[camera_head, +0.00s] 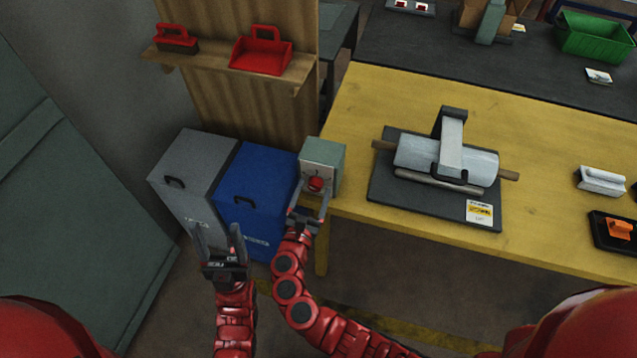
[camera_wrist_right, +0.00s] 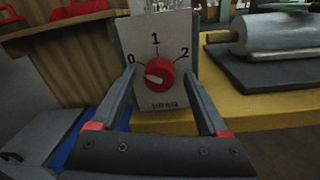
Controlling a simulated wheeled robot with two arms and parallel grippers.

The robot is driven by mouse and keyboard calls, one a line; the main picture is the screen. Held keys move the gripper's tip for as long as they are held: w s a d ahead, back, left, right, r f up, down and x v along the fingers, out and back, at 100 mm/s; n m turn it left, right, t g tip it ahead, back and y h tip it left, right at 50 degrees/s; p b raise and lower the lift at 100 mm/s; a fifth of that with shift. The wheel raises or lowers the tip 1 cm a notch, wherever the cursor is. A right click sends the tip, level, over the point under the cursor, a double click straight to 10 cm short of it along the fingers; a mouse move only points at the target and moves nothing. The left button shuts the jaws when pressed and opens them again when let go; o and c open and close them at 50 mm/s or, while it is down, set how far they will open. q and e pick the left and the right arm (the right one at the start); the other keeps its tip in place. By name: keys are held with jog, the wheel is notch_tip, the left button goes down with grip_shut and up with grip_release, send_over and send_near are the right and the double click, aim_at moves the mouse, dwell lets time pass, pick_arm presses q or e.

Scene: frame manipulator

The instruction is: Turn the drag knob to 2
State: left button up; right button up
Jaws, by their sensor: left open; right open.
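The drag knob (camera_head: 315,184) is a red round knob on the pale front plate of a small grey-green box (camera_head: 325,155) at the yellow table's left corner. In the right wrist view the knob (camera_wrist_right: 160,71) sits below the marks 0, 1 and 2, and its white pointer faces left, on the 0 side. My right gripper (camera_head: 312,191) is open in front of the box, with one finger to each side of the knob. Contact with the knob cannot be told. My left gripper (camera_head: 217,233) is open and empty, lower left, before the bins.
A grey bin (camera_head: 190,170) and a blue bin (camera_head: 255,190) stand left of the box. A wooden shelf (camera_head: 215,62) holds a red brush and red dustpan above them. A roller device on a dark mat (camera_head: 400,200) lies on the yellow table (camera_head: 545,235) to the right.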

jog(key=shift+r, duration=0.1)
jog(key=shift+c, duration=1.2)
grip_shut()
